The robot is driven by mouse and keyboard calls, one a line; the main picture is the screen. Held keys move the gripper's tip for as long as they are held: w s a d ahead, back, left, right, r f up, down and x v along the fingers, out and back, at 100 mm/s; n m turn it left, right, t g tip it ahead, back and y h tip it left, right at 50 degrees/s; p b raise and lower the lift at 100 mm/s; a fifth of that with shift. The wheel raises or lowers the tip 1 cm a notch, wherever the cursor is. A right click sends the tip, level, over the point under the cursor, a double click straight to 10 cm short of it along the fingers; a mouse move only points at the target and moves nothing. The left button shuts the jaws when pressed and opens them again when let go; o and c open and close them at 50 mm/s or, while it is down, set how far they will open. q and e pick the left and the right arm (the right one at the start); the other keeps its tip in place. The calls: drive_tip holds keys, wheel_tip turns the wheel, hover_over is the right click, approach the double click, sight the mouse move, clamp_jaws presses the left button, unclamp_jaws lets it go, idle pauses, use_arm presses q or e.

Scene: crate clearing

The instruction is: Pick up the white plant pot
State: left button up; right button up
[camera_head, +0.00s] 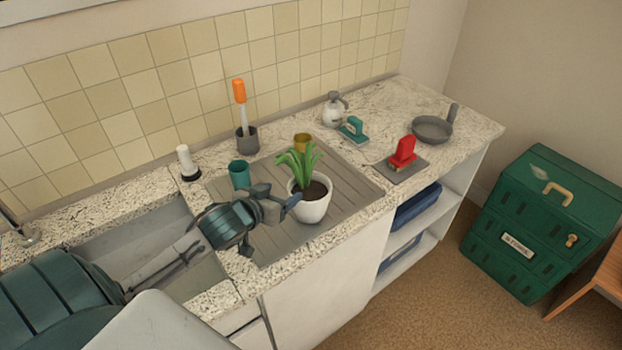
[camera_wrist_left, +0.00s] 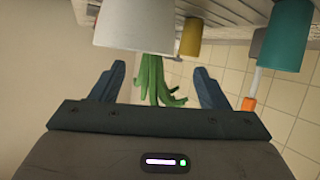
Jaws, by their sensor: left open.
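The white plant pot (camera_head: 314,208) stands upright on the grey ribbed drainboard (camera_head: 345,195), with dark soil and a green leafy plant (camera_head: 298,160) in it. My left gripper (camera_head: 282,196) is open and empty, just left of the pot at about rim height. In the left wrist view, which is upside down, the pot (camera_wrist_left: 140,25) is straight ahead, with the plant (camera_wrist_left: 155,82) showing between the two open fingers (camera_wrist_left: 163,85). I cannot tell whether a finger touches the pot. My right gripper is not in view.
A teal cup (camera_head: 239,175) and a mustard cup (camera_head: 302,142) stand behind the pot. A grey holder (camera_head: 247,140) with an orange-handled brush is farther back. A red object (camera_head: 402,152) sits on a grey mat to the right. The sink (camera_head: 140,240) lies left.

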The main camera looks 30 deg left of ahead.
sight(296, 185)
use_arm(q)
drive_tip(key=x, duration=0.3)
drive_tip(key=shift+d+p, duration=0.1)
drive_tip(key=shift+p, duration=0.3)
drive_tip(key=p+x, duration=0.2)
drive_tip(key=x, duration=0.2)
drive_tip(key=shift+w, duration=0.3)
drive_tip(key=shift+w+f+p, duration=0.2)
drive_tip(key=shift+w+p, duration=0.1)
drive_tip(key=shift+w+f, duration=0.25)
drive_tip(key=shift+s, duration=0.1)
drive_tip(key=shift+c, duration=0.9)
drive_tip(key=shift+r, duration=0.15)
clamp_jaws()
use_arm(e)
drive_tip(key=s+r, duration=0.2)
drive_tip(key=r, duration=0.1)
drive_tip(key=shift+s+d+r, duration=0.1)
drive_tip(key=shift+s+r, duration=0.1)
